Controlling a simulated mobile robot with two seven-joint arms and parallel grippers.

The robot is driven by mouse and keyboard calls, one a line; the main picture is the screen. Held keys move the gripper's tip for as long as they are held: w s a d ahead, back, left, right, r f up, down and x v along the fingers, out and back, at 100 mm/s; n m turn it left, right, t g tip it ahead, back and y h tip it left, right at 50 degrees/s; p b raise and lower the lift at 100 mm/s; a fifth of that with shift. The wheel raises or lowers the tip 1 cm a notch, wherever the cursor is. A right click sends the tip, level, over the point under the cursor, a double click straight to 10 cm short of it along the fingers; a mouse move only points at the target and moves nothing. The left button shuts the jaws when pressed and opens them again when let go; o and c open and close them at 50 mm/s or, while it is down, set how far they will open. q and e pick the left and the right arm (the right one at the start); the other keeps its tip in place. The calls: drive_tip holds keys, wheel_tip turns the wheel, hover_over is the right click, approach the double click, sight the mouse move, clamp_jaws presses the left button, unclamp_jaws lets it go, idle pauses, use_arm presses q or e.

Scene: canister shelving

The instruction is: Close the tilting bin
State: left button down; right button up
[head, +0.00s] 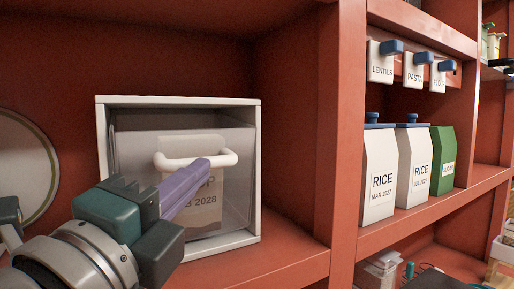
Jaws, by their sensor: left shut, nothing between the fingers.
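The tilting bin (228,152) is a translucent grey bin inside a white square frame (256,170) on the red shelf. It has a white bar handle (228,159) across its upper front and a label ending in "2028". The bin's upper edge sits below the frame's top, with a gap above it; I cannot tell its exact tilt. My left gripper (205,166), with purple fingers, is shut and empty. Its fingertips overlap the handle in the picture, and I cannot tell whether they touch it. The gripper hides the lower left of the bin and label. My right gripper is not in view.
A red upright post (343,130) stands right of the bin. Beyond it are white rice canisters (379,175), a green canister (442,160) and small hanging bins (382,62) with blue handles. A round plate-like object (22,165) is at left. The shelf right of the frame is clear.

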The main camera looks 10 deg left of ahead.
use_arm(q)
drive_tip(key=shift+w+a+r+p, duration=0.55)
drive_tip(key=shift+w+a+r, duration=0.05)
drive_tip(key=shift+w, duration=0.1)
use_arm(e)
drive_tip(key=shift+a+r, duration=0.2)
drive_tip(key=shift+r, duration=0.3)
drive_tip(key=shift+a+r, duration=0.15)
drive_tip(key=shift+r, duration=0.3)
use_arm(q)
drive_tip(key=shift+a, duration=0.1)
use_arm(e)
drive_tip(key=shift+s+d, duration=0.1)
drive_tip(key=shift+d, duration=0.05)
